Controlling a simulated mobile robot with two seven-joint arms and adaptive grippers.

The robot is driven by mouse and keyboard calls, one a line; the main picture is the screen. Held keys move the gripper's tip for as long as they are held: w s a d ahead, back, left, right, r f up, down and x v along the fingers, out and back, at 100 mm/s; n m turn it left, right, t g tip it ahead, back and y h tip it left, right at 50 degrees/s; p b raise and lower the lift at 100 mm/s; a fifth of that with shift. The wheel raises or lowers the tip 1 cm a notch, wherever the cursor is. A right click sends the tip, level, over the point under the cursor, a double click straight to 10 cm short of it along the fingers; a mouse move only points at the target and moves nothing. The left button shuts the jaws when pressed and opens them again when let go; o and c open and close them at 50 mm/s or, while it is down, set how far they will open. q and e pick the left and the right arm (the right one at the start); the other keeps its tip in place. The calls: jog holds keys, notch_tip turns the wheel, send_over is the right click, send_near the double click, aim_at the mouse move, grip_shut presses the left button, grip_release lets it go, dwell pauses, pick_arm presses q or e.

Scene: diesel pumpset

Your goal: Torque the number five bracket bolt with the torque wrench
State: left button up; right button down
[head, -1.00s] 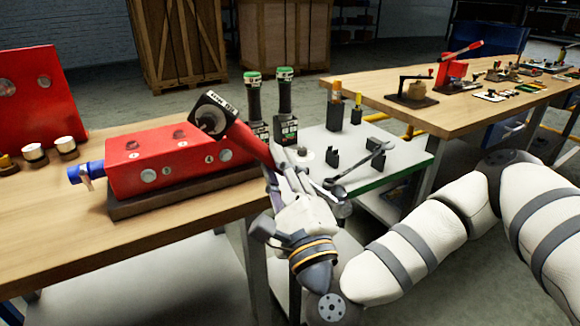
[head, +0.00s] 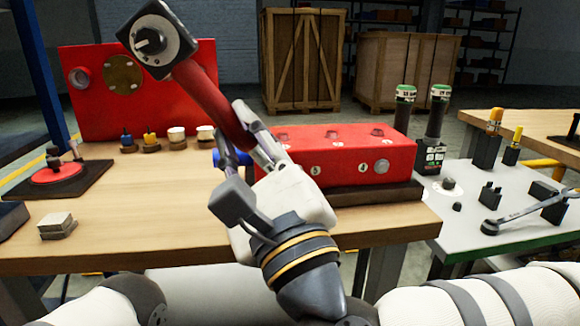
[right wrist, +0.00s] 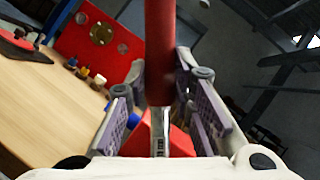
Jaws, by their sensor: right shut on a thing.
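My right gripper (head: 262,150) is shut on a red-handled tool (head: 205,95) with a dark square head, which looks like the torque wrench. Its head points up and left in the head view, showing a round fitting. The right wrist view shows the red handle (right wrist: 160,50) and a silver shaft between the fingers (right wrist: 160,100). Behind the gripper stands the red block (head: 340,150) on a dark base, with bolts on top and numbers on its front. My left gripper is out of view.
A red upright panel (head: 150,85) stands behind small capped pots on the wooden bench (head: 140,215). A red round fixture (head: 58,172) sits at the left. Two green-topped tools (head: 404,110) and a spanner (head: 525,212) are on the grey cart (head: 470,235) at the right. The front-left bench is mostly clear.

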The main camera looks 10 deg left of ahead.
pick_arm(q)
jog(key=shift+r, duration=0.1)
pick_arm(e)
jog(key=shift+r, duration=0.25)
